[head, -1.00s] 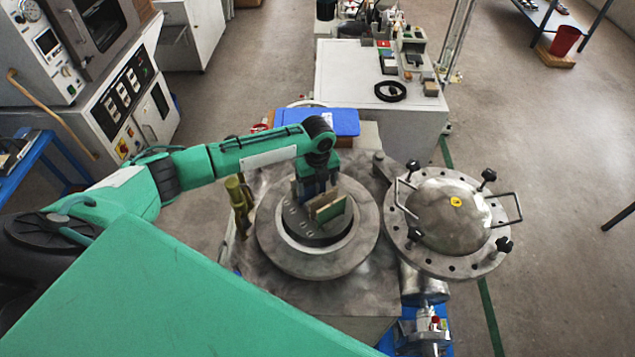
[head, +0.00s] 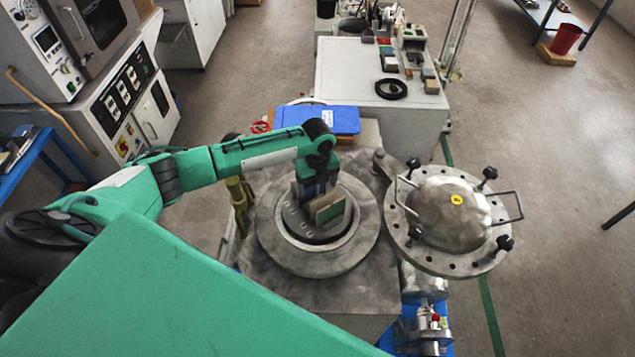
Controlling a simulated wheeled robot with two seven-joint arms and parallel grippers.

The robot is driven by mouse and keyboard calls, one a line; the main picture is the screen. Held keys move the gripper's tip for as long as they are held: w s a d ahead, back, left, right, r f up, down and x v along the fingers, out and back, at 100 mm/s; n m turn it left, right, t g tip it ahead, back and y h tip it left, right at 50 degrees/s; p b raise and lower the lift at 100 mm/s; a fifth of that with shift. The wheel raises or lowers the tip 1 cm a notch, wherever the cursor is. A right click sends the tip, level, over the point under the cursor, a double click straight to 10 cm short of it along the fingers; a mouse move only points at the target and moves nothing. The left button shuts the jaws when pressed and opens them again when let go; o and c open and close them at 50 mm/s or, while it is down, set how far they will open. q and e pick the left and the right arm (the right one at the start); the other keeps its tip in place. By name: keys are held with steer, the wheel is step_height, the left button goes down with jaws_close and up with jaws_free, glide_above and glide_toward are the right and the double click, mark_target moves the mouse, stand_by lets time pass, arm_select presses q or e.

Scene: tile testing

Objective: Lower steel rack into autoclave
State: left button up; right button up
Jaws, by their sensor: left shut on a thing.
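The autoclave (head: 275,243) is a round steel vessel with a wide flat flange, open at the top, in the middle of the head view. The steel rack (head: 304,222), a grey perforated piece with upright tile-like plates (head: 332,213), is in the vessel's mouth. My left gripper (head: 317,192) points down over the opening and is shut on the rack, near the plates. The fingertips are partly hidden, and I cannot tell how deep the rack sits. The domed autoclave lid (head: 447,218) is swung aside to the right. My right gripper is not in view.
Black clamp knobs and bar handles stand up from the lid's rim. A brass-coloured fitting (head: 240,195) is left of the flange. A blue folder (head: 333,121) and a white bench (head: 375,75) with small items lie behind.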

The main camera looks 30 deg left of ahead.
mark_target(318, 194)
arm_select(q)
steer(key=shift+w+f+b, duration=0.1)
steer(key=shift+f+b, duration=0.55)
steer(key=shift+f, duration=0.6)
steer(key=shift+f+b, duration=0.7)
steer(key=shift+f, duration=0.55)
steer(key=shift+f+b, duration=0.6)
steer(key=shift+f, duration=0.4)
steer(key=shift+f+b, duration=1.45)
steer(key=shift+f, duration=1.15)
